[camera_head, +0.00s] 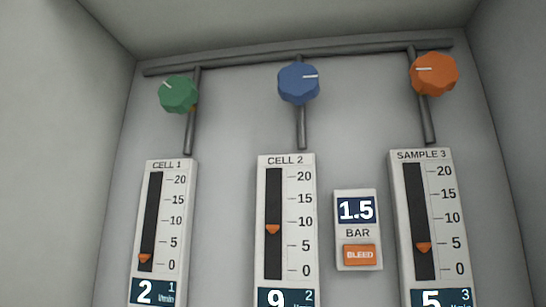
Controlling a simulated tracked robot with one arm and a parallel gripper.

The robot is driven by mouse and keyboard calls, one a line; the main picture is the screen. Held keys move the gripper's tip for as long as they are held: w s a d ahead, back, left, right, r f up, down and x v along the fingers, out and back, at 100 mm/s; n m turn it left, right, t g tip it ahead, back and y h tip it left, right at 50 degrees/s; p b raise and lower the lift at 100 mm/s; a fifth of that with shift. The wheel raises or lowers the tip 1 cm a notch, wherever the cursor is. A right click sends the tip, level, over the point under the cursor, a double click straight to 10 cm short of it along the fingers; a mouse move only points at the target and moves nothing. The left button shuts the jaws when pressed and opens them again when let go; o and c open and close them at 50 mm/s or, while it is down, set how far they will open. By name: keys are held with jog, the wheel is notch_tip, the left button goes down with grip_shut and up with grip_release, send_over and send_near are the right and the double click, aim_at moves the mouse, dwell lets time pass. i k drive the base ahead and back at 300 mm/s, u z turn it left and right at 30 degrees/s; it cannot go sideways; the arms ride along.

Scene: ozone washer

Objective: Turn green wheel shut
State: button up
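The green wheel (178,94) is a faceted knob at the upper left, on the pipe above the CELL 1 gauge. Its white mark points left and slightly up. The CELL 1 gauge (163,220) has its orange pointer near the bottom of the scale, and its display (152,292) reads 2. My gripper does not show in the camera view, so its place relative to the wheel cannot be seen.
A blue wheel (298,83) sits above the CELL 2 gauge (286,230). An orange wheel (435,74) sits above the SAMPLE 3 gauge (430,225). A pressure box (357,230) reads 1.5 BAR above an orange BLEED button (359,255).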

aim_at(179, 94)
jog(key=z, duration=1.1)
jog(key=k, duration=0.6)
jog(key=u, duration=0.85)
jog(key=i, duration=1)
jog(key=z, duration=0.1)
